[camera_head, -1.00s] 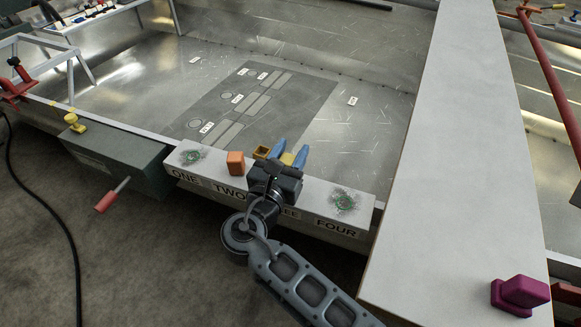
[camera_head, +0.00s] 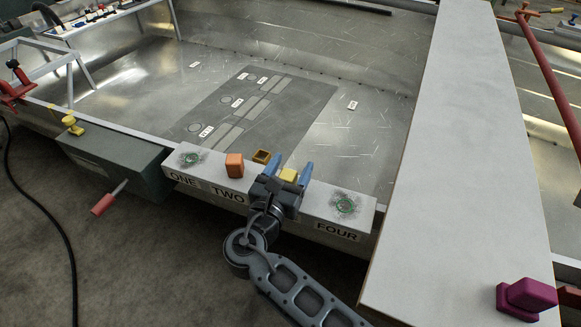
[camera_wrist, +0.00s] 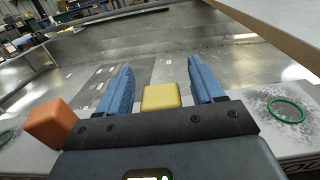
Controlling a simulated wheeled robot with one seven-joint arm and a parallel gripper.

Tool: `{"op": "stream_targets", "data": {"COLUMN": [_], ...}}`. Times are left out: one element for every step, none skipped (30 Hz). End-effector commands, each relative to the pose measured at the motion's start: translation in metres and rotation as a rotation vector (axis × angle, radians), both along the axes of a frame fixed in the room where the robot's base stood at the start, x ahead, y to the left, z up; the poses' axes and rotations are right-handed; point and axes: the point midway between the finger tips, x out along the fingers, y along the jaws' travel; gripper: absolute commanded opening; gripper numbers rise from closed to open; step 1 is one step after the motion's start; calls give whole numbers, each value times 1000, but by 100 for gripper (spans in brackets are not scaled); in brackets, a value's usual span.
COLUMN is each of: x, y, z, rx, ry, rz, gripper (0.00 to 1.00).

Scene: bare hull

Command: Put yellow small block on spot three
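The yellow small block (camera_head: 288,175) sits low between the blue fingers of my gripper (camera_head: 290,168), between the TWO and FOUR labels of the pale ledge (camera_head: 322,203). The wrist view shows the yellow block (camera_wrist: 161,97) between the fingertips (camera_wrist: 161,82), with a narrow gap on each side. My gripper is open around it. My wrist hides the THREE label and the ledge surface beneath the block, so its contact there cannot be seen.
An orange block (camera_head: 235,166) stands at TWO. Green rings mark ONE (camera_head: 191,158) and FOUR (camera_head: 345,205), both empty. A long pale board (camera_head: 455,150) rises on the right, with a magenta block (camera_head: 527,296) on it.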

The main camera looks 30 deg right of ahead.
Motion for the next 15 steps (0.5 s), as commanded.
{"op": "stream_targets", "data": {"x": [0, 0, 0, 0, 0, 0, 0, 0, -1, -3, -5, -9, -12, -15, -20], "y": [0, 0, 0, 0, 0, 0, 0, 0, 1, 4, 6, 10, 14, 18, 24], "z": [0, 0, 0, 0, 0, 0, 1, 3, 3, 3, 3, 3, 3, 3, 3], "rx": [0, 0, 0, 0, 0, 0, 0, 1, 0, 0, -1, -1, 0, 0, 0], "ry": [0, 0, 0, 0, 0, 0, 0, -1, 0, 0, 1, 1, 1, 1, 1], "rz": [0, 0, 0, 0, 0, 0, 0, 0, 1, 2, 2, 1, 3, 4, 4], "gripper": [67, 67, 67, 67, 67, 67, 67, 67, 67, 67, 67, 67, 67, 67, 67]}}
